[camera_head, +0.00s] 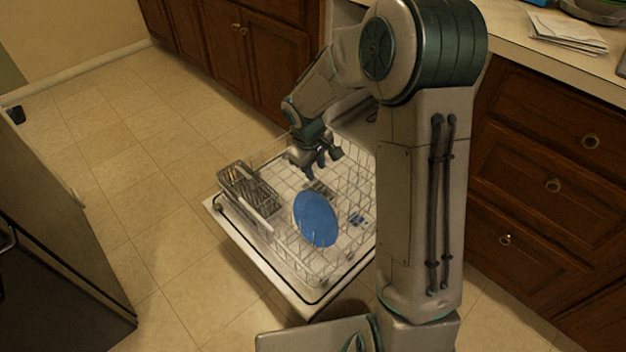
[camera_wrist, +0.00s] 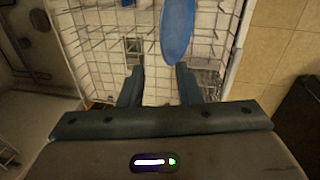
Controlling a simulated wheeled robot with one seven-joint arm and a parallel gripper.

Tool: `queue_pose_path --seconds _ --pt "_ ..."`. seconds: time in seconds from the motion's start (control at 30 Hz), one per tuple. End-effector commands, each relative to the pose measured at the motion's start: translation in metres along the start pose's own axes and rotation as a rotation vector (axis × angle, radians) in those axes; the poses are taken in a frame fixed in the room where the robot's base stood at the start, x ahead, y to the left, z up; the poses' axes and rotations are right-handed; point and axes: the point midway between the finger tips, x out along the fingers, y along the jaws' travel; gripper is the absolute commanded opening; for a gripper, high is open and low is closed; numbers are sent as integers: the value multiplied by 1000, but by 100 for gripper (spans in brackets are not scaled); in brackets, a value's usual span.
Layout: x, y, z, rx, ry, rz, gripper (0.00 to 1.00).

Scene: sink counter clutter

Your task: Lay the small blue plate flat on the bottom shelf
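The small blue plate (camera_head: 316,219) is a blue oval in the dishwasher's lower rack (camera_head: 290,262). It looks tilted, not flat, among the white wire tines. It also shows at the top of the wrist view (camera_wrist: 177,32), seen nearly edge-on. My gripper (camera_head: 322,168) is above the rack, behind the plate in the head view and apart from it. In the wrist view its two fingers (camera_wrist: 160,88) are spread with nothing between them. The plate's lower end lies just beyond the right finger. Where the plate's edge rests is hard to tell.
A grey cutlery basket (camera_head: 248,190) stands at the rack's left side. The open dishwasher door (camera_head: 285,290) lies under the rack. Wooden drawers (camera_head: 550,185) are at right and cabinets (camera_head: 255,50) behind. A dark appliance (camera_head: 50,240) is at left. Tiled floor (camera_head: 150,200) is clear between.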

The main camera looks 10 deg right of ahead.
Motion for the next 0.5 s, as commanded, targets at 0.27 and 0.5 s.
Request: queue_pose_path --seconds 0.27,0.5 --pt "30 -2 -5 -17 0 -6 31" --pt "76 -4 -5 -16 0 -9 31"
